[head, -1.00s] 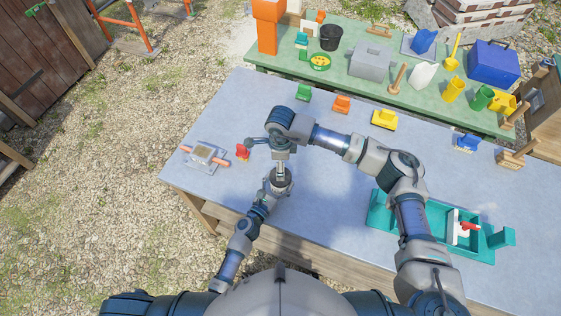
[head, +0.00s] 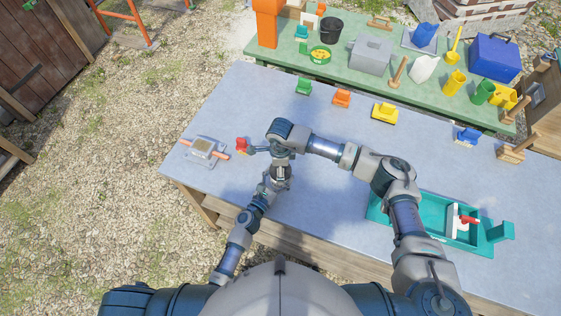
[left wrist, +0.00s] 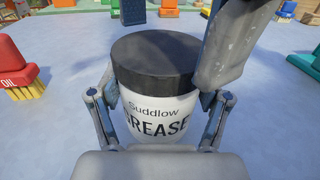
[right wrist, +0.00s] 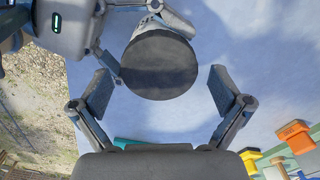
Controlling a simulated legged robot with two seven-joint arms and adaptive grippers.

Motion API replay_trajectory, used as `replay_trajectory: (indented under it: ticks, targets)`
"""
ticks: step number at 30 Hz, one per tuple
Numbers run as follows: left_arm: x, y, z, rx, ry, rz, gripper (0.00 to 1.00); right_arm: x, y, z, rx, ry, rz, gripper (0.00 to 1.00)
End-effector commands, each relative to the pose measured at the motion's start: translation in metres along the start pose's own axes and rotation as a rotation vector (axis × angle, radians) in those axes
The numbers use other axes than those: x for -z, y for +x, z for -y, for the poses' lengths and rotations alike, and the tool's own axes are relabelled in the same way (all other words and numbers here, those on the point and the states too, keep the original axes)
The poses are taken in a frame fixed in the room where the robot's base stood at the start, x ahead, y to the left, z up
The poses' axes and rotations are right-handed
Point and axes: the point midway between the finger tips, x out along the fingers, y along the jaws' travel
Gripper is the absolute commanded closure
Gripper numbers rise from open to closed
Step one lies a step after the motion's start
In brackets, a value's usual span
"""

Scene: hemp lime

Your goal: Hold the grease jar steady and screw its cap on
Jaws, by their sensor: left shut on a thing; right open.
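A white grease jar (left wrist: 160,115) stands upright between the fingers of my left gripper (left wrist: 160,110), which is shut on its sides. The dark, round cap (left wrist: 155,57) sits level on the jar's mouth; I cannot tell how tightly it is threaded. In the right wrist view, the cap (right wrist: 159,65) lies just ahead of my open right gripper (right wrist: 160,92), with a gap to each finger. One of its fingers hangs beside the cap's right in the left wrist view. In the head view, the jar is mostly hidden by my arms.
A grey block with an orange bar (head: 205,148) lies at the table's left end. A teal tray (head: 405,216) sits at the right. Small coloured items line the far edge; the middle is clear.

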Motion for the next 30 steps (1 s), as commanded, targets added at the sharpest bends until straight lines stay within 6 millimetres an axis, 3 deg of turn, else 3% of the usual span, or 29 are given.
replay_trajectory:
  ticks: [10, 11, 18, 26, 27, 30]
  targets:
    - [0.0004, -0.0001, -0.0002, -0.001, 0.000, -0.001, 1.00, -0.0001, 0.0048, -0.0001, 0.000, -0.001, 0.001, 0.00]
    - [0.0004, -0.0001, -0.0002, -0.001, 0.000, -0.001, 1.00, -0.0001, 0.0047, -0.0001, 0.000, -0.001, 0.001, 0.03]
    - [0.0005, -0.0001, -0.0002, 0.000, 0.000, -0.001, 1.00, 0.0001, 0.0047, 0.0002, 0.001, 0.000, 0.000, 0.62]
    - [0.0005, -0.0001, 0.0001, 0.000, -0.001, -0.001, 1.00, 0.0005, 0.0051, 0.0007, 0.001, 0.004, 0.000, 0.63]
    - [0.0005, 0.0000, 0.0002, 0.001, -0.001, -0.001, 1.00, 0.0006, 0.0051, 0.0007, 0.001, 0.004, -0.001, 0.19]
    - [0.0004, 0.0000, 0.0002, 0.001, -0.001, 0.000, 1.00, 0.0006, 0.0051, 0.0007, 0.001, 0.004, -0.001, 0.00]
